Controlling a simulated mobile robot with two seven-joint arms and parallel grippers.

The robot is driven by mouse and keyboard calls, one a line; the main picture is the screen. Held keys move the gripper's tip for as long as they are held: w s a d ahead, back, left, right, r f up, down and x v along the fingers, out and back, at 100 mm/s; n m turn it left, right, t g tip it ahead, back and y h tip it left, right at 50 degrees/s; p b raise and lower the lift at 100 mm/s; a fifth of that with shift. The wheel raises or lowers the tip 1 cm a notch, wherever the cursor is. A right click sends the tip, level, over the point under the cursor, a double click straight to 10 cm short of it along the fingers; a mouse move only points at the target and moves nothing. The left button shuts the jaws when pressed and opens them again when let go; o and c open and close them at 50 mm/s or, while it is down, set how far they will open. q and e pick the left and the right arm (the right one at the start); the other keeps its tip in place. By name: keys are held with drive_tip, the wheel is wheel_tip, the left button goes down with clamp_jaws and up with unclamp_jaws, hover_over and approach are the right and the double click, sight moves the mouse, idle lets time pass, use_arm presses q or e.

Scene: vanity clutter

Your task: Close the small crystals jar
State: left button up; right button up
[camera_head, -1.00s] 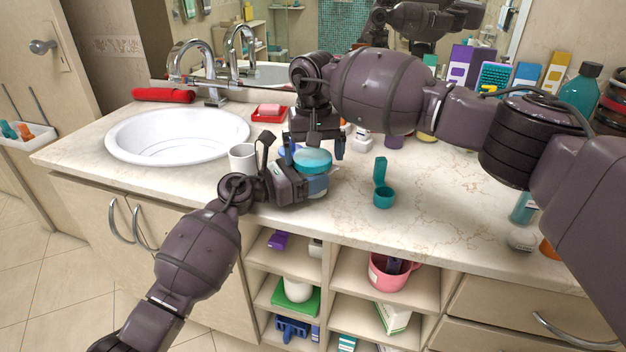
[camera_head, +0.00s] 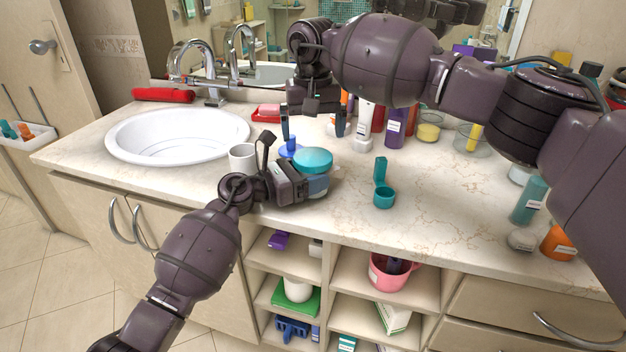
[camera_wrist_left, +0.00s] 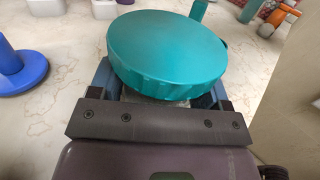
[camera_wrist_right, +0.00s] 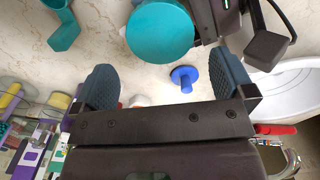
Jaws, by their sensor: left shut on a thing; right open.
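The small crystals jar, a clear body with a teal lid (camera_head: 313,159), stands on the counter. The lid sits on top of the jar and looks level; I cannot tell how tightly it is on. My left gripper (camera_head: 308,186) is shut around the jar's body below the lid. The left wrist view shows the lid (camera_wrist_left: 167,52) above the two fingers. My right gripper (camera_head: 313,128) is open and empty, above and behind the jar. In the right wrist view the lid (camera_wrist_right: 160,31) lies beyond the open fingers, apart from them.
A teal scoop-like cup (camera_head: 384,197) stands right of the jar. A blue stand (camera_wrist_left: 18,70) and a white cup (camera_head: 242,157) are near its left. The sink (camera_head: 178,135) is farther left. Bottles and jars (camera_head: 428,131) crowd the back right.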

sight(313, 156)
wheel_tip(313, 156, up, 3)
drive_tip(key=shift+f+m, duration=0.2)
drive_tip(key=shift+m, duration=0.3)
drive_tip(key=shift+f, duration=0.1)
drive_tip(key=shift+f, duration=3.95)
drive_tip(key=c, duration=0.8)
drive_tip(key=o, duration=0.8)
drive_tip(key=shift+r, duration=0.1)
drive_tip(key=shift+r, duration=2.15)
